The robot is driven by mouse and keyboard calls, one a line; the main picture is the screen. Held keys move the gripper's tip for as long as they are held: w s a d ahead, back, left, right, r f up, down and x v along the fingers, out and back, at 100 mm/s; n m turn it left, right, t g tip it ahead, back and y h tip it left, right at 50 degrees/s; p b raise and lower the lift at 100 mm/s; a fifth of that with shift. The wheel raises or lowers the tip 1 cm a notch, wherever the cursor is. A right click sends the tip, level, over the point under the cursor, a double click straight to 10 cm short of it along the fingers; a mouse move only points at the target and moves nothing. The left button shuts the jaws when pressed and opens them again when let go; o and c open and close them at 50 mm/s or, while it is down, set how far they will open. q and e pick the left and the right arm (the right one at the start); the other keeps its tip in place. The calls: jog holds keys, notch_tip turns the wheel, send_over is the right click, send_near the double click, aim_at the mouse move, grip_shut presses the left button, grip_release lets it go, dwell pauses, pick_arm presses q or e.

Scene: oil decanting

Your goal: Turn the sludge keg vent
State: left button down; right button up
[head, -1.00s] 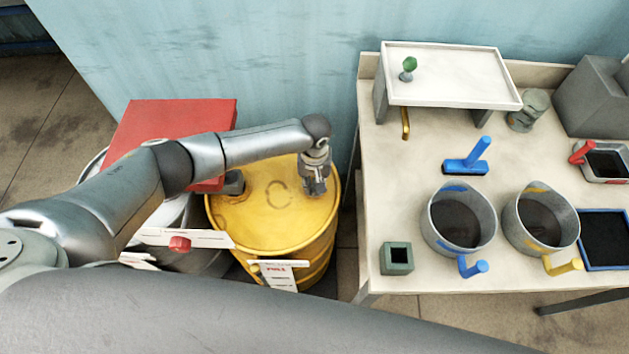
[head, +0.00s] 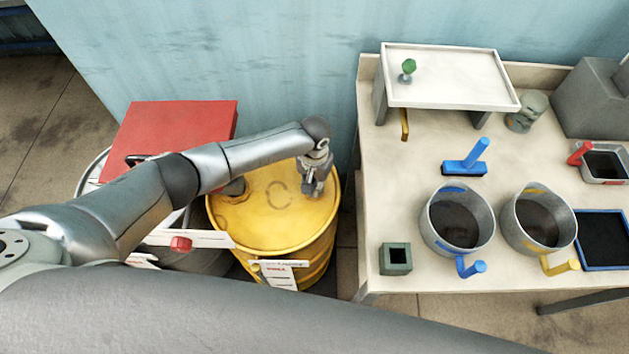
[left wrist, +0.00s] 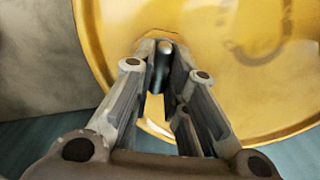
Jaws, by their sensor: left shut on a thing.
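The sludge keg (head: 272,228) is a yellow drum standing left of the table in the head view. Its yellow top also fills much of the left wrist view (left wrist: 225,85). My left gripper (head: 313,191) points down at the right part of the keg's top. In the left wrist view my left gripper (left wrist: 162,72) is shut on a small dark upright piece with a light round top, which looks like the vent (left wrist: 165,48). The fingers hide part of it, and in the head view the gripper hides it. My right gripper is not in view.
A red panel (head: 178,125) stands left of the keg, by a grey drum partly behind my arm. A white card (head: 279,274) hangs at the keg's front. The table (head: 380,215) at right holds two pots (head: 458,222) (head: 540,222) and a raised white tray (head: 455,84).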

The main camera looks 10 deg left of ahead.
aim_at(314, 185)
pick_arm(q)
jog(key=m, duration=0.6)
jog(key=shift+m, duration=0.3)
jog(key=m, duration=0.3)
jog(key=shift+m, duration=2)
jog(key=c, duration=1.4)
grip_release()
jog(key=shift+c, duration=0.2)
notch_tip(314, 185, up, 12)
